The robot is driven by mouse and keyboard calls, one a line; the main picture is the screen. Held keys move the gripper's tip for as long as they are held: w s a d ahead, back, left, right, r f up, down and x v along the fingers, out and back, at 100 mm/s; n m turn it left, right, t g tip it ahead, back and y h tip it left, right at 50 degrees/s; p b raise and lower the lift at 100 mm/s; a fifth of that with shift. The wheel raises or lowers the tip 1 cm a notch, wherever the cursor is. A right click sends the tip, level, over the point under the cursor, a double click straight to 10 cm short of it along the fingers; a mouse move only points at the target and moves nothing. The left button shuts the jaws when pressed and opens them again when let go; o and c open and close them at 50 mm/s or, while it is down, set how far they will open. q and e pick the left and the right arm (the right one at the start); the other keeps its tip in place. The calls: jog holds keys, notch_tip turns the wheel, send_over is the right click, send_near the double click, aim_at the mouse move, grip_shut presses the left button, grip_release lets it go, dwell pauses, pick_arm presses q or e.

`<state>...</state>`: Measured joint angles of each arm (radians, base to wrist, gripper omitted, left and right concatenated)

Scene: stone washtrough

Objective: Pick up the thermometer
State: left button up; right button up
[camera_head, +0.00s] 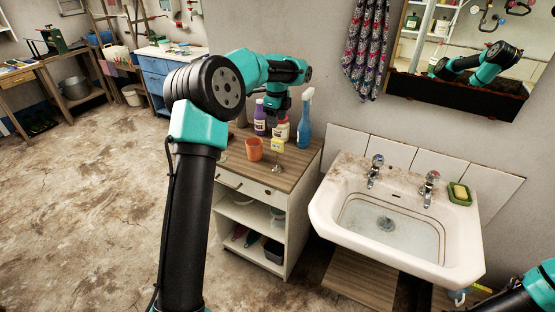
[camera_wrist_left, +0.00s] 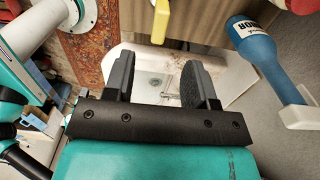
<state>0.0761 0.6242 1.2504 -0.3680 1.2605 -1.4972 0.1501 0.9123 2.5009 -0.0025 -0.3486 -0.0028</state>
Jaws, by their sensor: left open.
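A small yellow item (camera_head: 277,146), possibly the thermometer, stands near the front of the wooden cabinet top, below my left gripper. A yellow piece (camera_wrist_left: 160,18), apparently the same item, shows at the top edge of the left wrist view, cut off and beyond the fingertips. My left gripper (camera_wrist_left: 157,75) is open, with nothing between its fingers. In the head view the left gripper (camera_head: 277,108) is a dark shape over the cabinet, partly hidden by its wrist. My right gripper is out of view; only part of that arm shows at the lower right.
A purple bottle (camera_head: 260,118), a white bottle (camera_head: 281,132) and a blue spray bottle (camera_head: 304,122) stand behind the yellow item. An orange cup (camera_head: 254,148) is to its left. The white sink (camera_head: 330,222) is to the right, with a green soap dish (camera_head: 460,194).

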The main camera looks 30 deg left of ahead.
aim_at(277, 140)
pick_arm(q)
notch_tip(277, 140, down, 6)
jog(key=shift+f, duration=0.15)
dwell(0.3)
jog(key=shift+d+f, duration=0.15)
jog(key=shift+f, duration=2.45)
grip_shut()
